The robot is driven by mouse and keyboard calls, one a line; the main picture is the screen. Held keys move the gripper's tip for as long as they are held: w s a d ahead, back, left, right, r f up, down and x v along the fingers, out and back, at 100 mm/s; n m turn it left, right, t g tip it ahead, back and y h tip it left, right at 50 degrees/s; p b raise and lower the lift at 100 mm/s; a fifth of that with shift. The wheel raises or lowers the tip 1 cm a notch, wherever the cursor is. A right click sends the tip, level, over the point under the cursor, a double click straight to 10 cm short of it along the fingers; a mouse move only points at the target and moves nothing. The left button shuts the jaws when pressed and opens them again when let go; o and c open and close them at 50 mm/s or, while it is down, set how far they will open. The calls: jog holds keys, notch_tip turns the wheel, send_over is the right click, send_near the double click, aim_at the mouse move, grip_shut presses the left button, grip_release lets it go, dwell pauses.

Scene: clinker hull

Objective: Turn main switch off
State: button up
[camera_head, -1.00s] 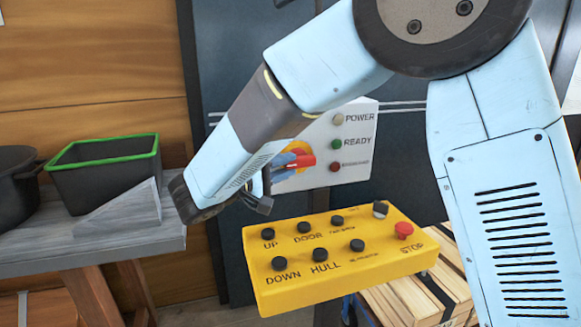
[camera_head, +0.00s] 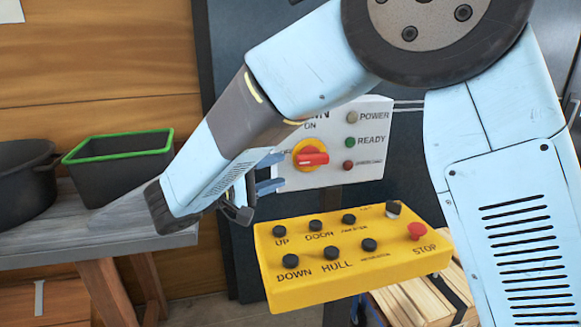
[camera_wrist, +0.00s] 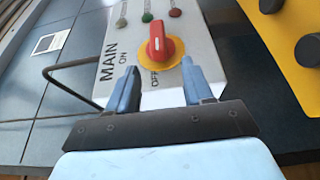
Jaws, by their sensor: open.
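The main switch (camera_head: 311,157) is a red handle on a yellow disc, on a light grey panel (camera_head: 330,179). In the head view its handle lies level, ON is printed above and OFF to the left, partly hidden by my arm. In the wrist view the red handle (camera_wrist: 157,42) lies in line with the OFF label; which end is the pointer I cannot tell. My gripper (camera_head: 269,173) is open and empty, left of the switch. In the wrist view my gripper (camera_wrist: 158,76) has its two blue fingertips spread either side of the handle's line, apart from it.
A yellow pendant box (camera_head: 350,285) with black buttons and a red stop button (camera_head: 416,231) stands just below the panel. Panel lamps (camera_head: 351,141) sit right of the switch. A green-rimmed bin (camera_head: 118,160) and a black pot (camera_head: 28,185) stand on the bench at left.

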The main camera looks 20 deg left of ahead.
jog(key=v, duration=0.7)
dwell(0.3)
jog(key=w+d+r+m+g, duration=0.1)
jog(key=w+d+g, duration=0.15)
jog(key=d, duration=0.75)
jog(key=w+d+r+m+g, duration=0.15)
jog(key=d+g, duration=0.25)
jog(key=d, duration=0.5)
jog(key=w+d+r+m+g, duration=0.1)
jog(key=w+d+g, duration=0.25)
jog(key=d, duration=0.65)
jog(key=s+d+f+m+y, duration=0.1)
jog(key=s+d+m+y, duration=0.2)
jog(key=d, duration=0.6)
jog(key=s+d+f+m+y, duration=0.1)
jog(key=s+d+m+y, duration=0.3)
jog(key=s+d+y, duration=0.3)
jog(key=shift+s+d+t+y, duration=0.3)
jog(key=shift+s+d+t, duration=0.1)
jog(key=shift+s+d, duration=1.25)
jog(key=shift+w+f, duration=0.1)
jog(key=shift+w, duration=0.05)
